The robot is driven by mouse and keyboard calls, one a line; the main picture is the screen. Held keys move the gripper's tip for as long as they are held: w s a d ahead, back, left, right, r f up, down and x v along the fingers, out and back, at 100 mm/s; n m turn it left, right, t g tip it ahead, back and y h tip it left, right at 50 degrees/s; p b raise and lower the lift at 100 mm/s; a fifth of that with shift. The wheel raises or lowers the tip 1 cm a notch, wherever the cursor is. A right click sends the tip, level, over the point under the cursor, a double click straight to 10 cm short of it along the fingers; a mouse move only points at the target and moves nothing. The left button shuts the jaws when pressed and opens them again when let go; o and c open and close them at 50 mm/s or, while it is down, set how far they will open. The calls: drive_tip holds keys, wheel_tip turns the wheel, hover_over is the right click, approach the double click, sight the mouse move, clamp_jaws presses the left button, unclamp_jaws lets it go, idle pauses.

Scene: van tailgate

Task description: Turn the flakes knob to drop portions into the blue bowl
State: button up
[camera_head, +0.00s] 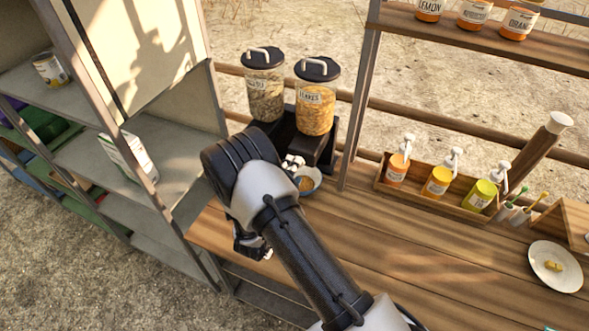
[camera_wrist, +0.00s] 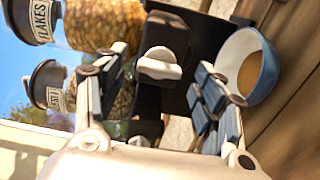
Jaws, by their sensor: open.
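The flakes canister (camera_head: 316,105), clear with a black lid, stands on the right of a black dispenser stand. Its label also shows in the wrist view (camera_wrist: 100,22). A white knob (camera_wrist: 160,63) on the black stand lies between the fingertips of my gripper (camera_wrist: 162,68). The fingers are open, one on each side of the knob; I cannot tell whether they touch it. The blue bowl (camera_head: 310,183) sits on the wooden counter under the dispenser, with brownish content; it also shows in the wrist view (camera_wrist: 262,80). My arm hides most of the gripper in the head view.
A second canister (camera_head: 264,90) stands left of the flakes. To the right are a wooden tray (camera_head: 415,200) with pump bottles, and a plate (camera_head: 555,267). A grey shelf unit (camera_head: 75,150) is at the left. The counter's middle (camera_head: 430,270) is clear.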

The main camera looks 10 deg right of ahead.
drive_tip(key=shift+x, duration=0.95)
drive_tip(key=c, duration=1.1)
